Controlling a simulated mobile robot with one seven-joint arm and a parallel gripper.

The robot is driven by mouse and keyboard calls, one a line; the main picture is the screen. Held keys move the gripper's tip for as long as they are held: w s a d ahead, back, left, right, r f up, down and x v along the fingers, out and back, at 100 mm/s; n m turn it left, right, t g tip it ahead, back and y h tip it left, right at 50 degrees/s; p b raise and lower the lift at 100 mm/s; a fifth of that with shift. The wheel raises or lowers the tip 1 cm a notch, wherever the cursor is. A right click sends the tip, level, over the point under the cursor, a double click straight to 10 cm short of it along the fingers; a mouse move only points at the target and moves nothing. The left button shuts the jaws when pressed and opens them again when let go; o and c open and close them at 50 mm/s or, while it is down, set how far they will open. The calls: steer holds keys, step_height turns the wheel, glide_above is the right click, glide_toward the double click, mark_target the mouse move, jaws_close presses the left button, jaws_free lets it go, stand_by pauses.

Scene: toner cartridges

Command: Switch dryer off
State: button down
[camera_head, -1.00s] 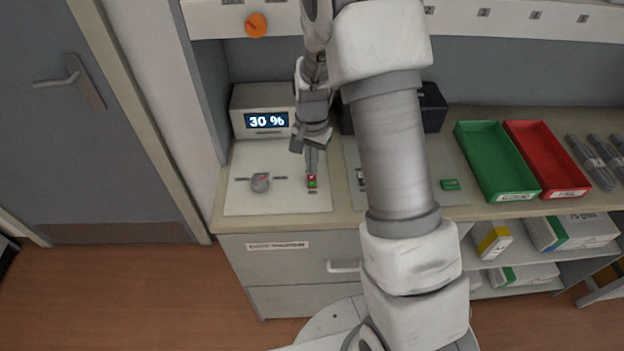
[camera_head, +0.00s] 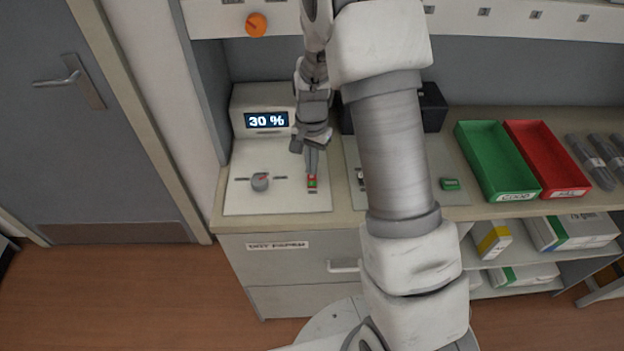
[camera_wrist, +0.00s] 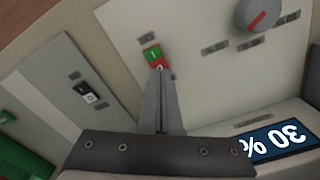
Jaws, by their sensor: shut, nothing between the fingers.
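The dryer is a pale unit (camera_head: 236,104) with a lit display (camera_head: 266,121) reading 30 %, and a light panel (camera_head: 275,200) lies in front of it. On the panel is a small red and green rocker switch (camera_head: 312,183). It also shows in the wrist view (camera_wrist: 152,54), with the green part marked I and the red part at the fingertips. My gripper (camera_head: 312,172) is shut and empty, pointing down at the red end. In the wrist view its fingertips (camera_wrist: 160,72) partly cover that end; I cannot tell whether they press it.
A grey dial (camera_head: 260,182) with a red mark sits left of the switch. To the right, another panel has a black and white switch (camera_wrist: 86,92). A green tray (camera_head: 497,160) and a red tray (camera_head: 546,158) lie farther right. An orange knob (camera_head: 256,25) is above.

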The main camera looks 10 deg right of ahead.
steer(key=shift+f+b, duration=0.6)
steer(key=shift+f, duration=0.25)
stand_by(0.3)
steer(key=shift+r+p, duration=2.4)
steer(key=shift+r, duration=1.1)
steer(key=shift+r, duration=0.1)
steer(key=s+r+n+t, duration=0.15)
steer(key=s+r, duration=0.25)
steer(key=r, duration=0.5)
steer(key=s+r+n+t, duration=0.1)
steer(key=s+r+n, duration=0.1)
steer(key=s+r, duration=0.45)
steer(key=s+r+n+t, duration=0.3)
steer(key=s+r, duration=0.5)
steer(key=s, duration=0.5)
steer(key=shift+r+n, duration=0.35)
steer(key=shift+n, duration=0.5)
